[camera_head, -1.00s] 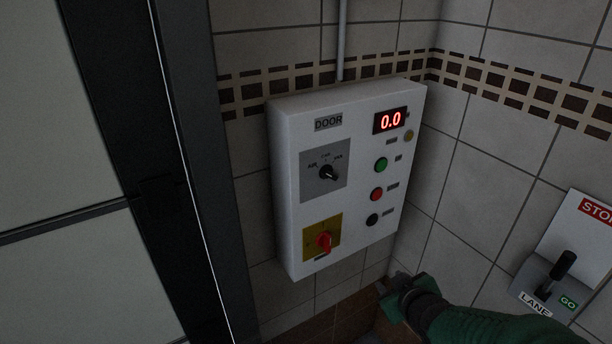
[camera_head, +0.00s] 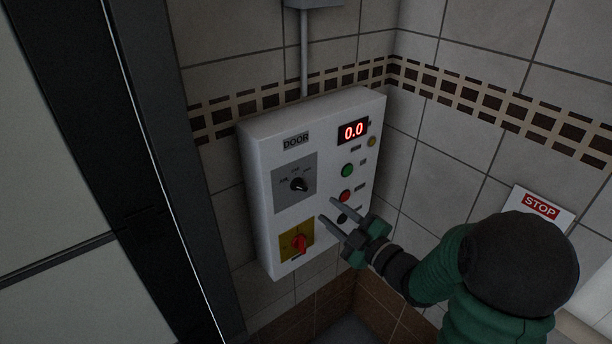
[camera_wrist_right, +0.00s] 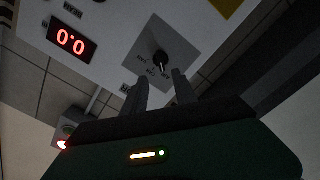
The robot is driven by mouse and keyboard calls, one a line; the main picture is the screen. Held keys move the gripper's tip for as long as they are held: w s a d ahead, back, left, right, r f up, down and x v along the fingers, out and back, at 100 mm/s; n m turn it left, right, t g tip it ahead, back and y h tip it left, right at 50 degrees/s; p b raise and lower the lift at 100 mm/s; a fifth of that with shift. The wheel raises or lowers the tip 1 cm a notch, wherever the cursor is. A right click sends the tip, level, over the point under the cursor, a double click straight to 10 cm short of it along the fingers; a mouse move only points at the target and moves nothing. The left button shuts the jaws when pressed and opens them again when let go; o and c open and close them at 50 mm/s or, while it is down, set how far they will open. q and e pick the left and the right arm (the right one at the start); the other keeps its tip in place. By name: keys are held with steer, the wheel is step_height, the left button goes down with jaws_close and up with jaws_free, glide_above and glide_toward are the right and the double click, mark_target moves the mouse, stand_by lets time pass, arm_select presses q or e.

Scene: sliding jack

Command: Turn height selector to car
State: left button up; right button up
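The height selector (camera_head: 299,184) is a black rotary knob on a grey square plate, with small labels above it that are too blurred to read surely. It sits on the white control box (camera_head: 255,190) marked DOOR. My right gripper (camera_head: 327,208) is open and empty, in front of the box, a little below and right of the selector, and apart from it. In the right wrist view the selector (camera_wrist_right: 160,59) shows beyond the two spread fingertips (camera_wrist_right: 160,78), with its pointer towards the labels. My left gripper is not in view.
The box also carries a red display (camera_head: 353,131) reading 0.0, a green button (camera_head: 347,170), a red button (camera_head: 344,196), a black button and a red switch (camera_head: 299,243) on a yellow plate. A STOP sign (camera_head: 540,206) is on the right wall. A dark door frame stands left.

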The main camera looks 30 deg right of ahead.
mark_target(302, 189)
steer(key=w+p, duration=0.1)
steer(key=w, duration=0.2)
steer(key=w+a+p, duration=0.1)
steer(key=w, duration=0.3)
steer(key=w+p, duration=0.1)
steer(key=w, duration=0.2)
steer(key=shift+w+a, duration=0.2)
steer(key=shift+w, duration=0.05)
steer(key=shift+d, duration=0.1)
jaws_close()
